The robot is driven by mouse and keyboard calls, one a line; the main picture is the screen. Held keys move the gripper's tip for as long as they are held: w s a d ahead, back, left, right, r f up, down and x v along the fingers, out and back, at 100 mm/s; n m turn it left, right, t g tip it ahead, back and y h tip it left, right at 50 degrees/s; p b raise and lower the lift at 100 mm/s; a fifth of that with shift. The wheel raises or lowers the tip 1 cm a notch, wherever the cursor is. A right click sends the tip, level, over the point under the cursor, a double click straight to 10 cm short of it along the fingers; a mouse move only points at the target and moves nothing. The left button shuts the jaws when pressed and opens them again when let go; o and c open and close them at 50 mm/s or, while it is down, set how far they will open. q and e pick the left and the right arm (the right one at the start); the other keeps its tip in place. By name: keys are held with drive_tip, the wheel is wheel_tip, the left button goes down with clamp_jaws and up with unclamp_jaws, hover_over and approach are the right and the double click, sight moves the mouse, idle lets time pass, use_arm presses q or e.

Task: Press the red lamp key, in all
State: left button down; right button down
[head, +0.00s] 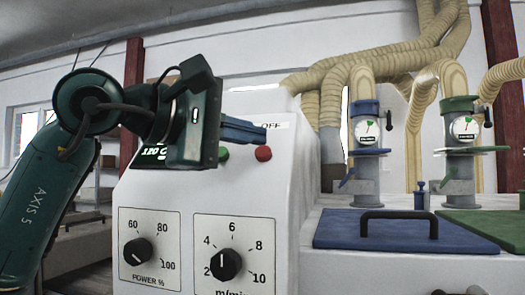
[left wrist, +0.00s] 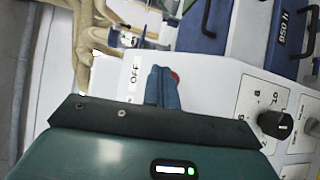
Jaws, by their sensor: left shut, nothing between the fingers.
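The red key (head: 263,153) is a small round button on the white machine's sloped front panel, under a label ending in OFF (head: 272,126). A green key (head: 223,153) sits to its left, partly behind my gripper. My left gripper (head: 262,133) is shut and empty, its blue fingers pointing right, with the tips just above the red key in the head view. In the left wrist view the closed fingers (left wrist: 160,72) cover most of the red key (left wrist: 175,76), with only a sliver showing. I cannot tell whether they touch. My right gripper is not in view.
Below the keys are a POWER % knob (head: 138,251) and a m/min knob (head: 225,264). A green-lit display (head: 155,154) is partly behind my gripper. To the right are a blue hatch with a black handle (head: 400,222), a green hatch (head: 490,224) and tan hoses (head: 358,78).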

use_arm(q)
drive_tip(key=shift+w, duration=0.1)
idle(0.3)
drive_tip(key=shift+w+d+f, duration=0.1)
drive_tip(key=shift+w+f, duration=0.15)
drive_tip(key=shift+w+d+f, duration=0.1)
drive_tip(key=shift+w+f, duration=0.25)
idle(1.1)
drive_tip(key=shift+s+a+r, duration=0.2)
drive_tip(key=shift+s+r, duration=0.4)
drive_tip(key=shift+s, duration=0.1)
drive_tip(key=s+r, duration=0.1)
drive_tip(key=s, duration=0.1)
drive_tip(key=s+a+r+p, duration=0.1)
drive_tip(key=r, duration=0.1)
drive_tip(key=shift+s+a, duration=0.1)
drive_tip(key=shift+s, duration=0.25)
